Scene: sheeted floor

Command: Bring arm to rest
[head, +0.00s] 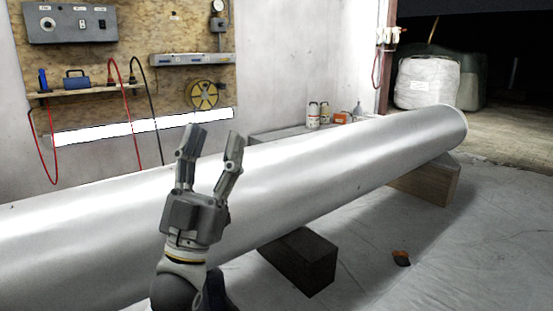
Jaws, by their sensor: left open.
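My left gripper (214,143) points upward in the lower left middle of the head view. Its two grey fingers are spread apart with nothing between them. It shows in front of a long, shiny metal pipe (330,165). I cannot tell how far the gripper is from the pipe. My right gripper is not in view.
The pipe slants across the view on a dark block (302,262) and a wooden block (428,181). Bottles (314,115) stand behind the pipe. Open floor lies at the right.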

